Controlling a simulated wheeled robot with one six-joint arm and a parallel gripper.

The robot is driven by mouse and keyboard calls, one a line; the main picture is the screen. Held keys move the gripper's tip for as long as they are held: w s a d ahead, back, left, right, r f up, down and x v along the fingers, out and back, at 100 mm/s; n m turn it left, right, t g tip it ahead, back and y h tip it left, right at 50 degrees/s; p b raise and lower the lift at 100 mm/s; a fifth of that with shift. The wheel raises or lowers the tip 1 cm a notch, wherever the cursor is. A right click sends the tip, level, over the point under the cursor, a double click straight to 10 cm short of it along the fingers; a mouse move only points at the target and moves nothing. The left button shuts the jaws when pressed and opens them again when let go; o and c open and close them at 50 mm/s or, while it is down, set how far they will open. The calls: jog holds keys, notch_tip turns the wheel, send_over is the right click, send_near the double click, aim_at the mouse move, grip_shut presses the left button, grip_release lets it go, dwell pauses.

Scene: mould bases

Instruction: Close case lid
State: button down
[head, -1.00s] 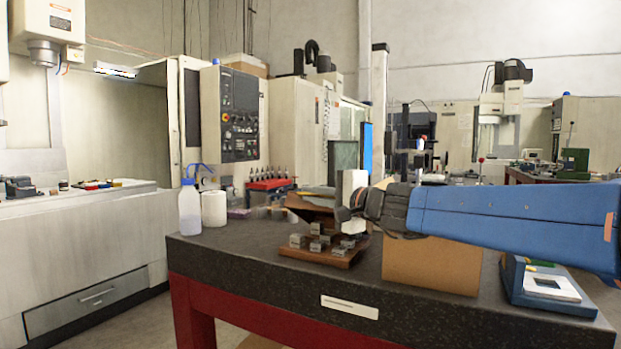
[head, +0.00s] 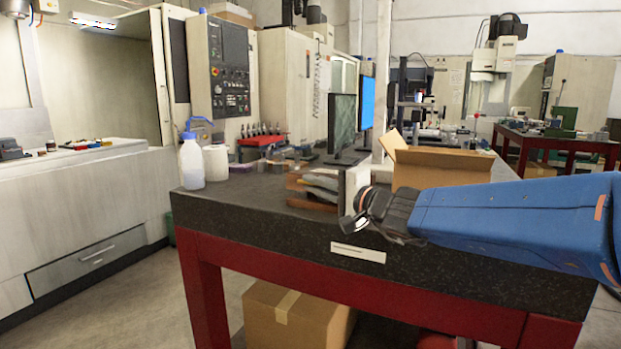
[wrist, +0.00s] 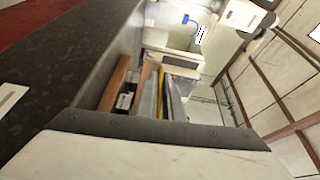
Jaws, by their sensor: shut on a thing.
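The wooden case (head: 312,205) lies on the dark stone table, to the left of my gripper. Its lid (head: 322,181) sits low and tilted above the base, partly hidden by my gripper. My gripper (head: 346,190) has a white body and is at the lid's right side, shut on the lid; its fingertips are hard to make out. In the wrist view, the brown case base (wrist: 116,84) and the lid (wrist: 150,98) show side by side with a gap between them. Grey metal blocks (wrist: 125,100) show in that gap.
An open cardboard box (head: 440,168) stands behind my arm on the table (head: 260,205). A white bottle (head: 191,162), a paper roll (head: 215,163) and a dark upright panel (head: 341,122) stand on the left and back. The table's front left is clear.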

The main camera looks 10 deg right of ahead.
jog(key=shift+f, duration=0.3)
jog(key=c, duration=2.2)
grip_release()
jog(key=shift+v, duration=8.7)
jog(key=shift+a+f, duration=0.1)
